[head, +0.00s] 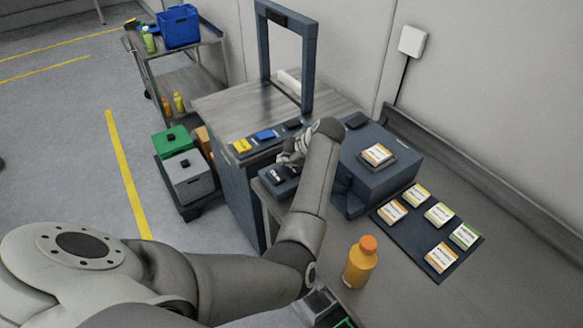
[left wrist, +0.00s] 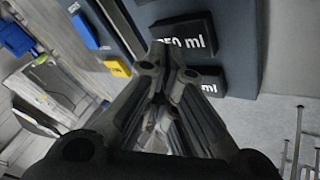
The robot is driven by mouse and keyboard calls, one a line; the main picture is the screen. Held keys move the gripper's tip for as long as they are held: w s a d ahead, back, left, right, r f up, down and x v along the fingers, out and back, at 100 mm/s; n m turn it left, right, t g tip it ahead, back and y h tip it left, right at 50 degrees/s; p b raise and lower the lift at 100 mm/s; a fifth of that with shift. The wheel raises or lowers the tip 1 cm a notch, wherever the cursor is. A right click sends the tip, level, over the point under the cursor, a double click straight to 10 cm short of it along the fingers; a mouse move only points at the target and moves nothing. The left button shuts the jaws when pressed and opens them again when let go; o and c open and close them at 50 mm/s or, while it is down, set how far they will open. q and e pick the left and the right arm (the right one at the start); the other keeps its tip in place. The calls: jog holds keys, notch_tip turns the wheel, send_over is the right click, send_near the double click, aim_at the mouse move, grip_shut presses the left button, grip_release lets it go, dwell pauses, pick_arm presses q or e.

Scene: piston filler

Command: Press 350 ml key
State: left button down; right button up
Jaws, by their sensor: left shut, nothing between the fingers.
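In the left wrist view, a black key (left wrist: 186,32) carries white lettering that reads "50 ml", with its first digit hidden or unclear. A second black key (left wrist: 208,82) beside it also ends in "ml", its number covered by the gripper. My left gripper (head: 290,157) is shut and empty over the dark key panel (head: 272,185) in the head view. In the left wrist view its fingertips (left wrist: 172,62) point at the edge of the "50 ml" key; I cannot tell whether they touch it. My right gripper is not in view.
A yellow key (head: 242,146) and a blue key (head: 265,135) sit left of the panel. An orange bottle (head: 360,264) stands upright on the bench. Several labelled cards lie on a dark mat (head: 463,258). A blue crate (head: 178,27) sits on the cart behind.

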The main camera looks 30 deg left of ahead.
aim_at(288, 168)
pick_arm(q)
jog(key=shift+f, duration=0.55)
dwell(0.6)
jog(key=shift+r+p, duration=0.85)
jog(key=shift+r, duration=0.1)
notch_tip(288, 168, up, 5)
jog(key=p, duration=0.5)
jog(key=shift+r, duration=0.1)
dwell(0.5)
